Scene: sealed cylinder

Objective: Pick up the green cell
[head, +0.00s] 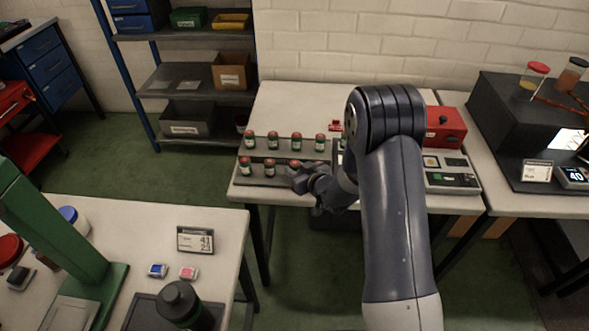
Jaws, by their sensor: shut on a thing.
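Several small green cells with pale labels and red caps stand upright in two rows on a grey stepped rack (262,153) on the middle table. My gripper (296,174) is at the front row, shut on a green cell (294,163). Only that cell's red top shows clearly; its body is mostly hidden by the gripper. I cannot tell whether it is lifted off the rack.
A red box (445,128) and a grey device (450,172) are right of my arm. A shelf unit (188,75) stands behind left. Green floor lies between the tables.

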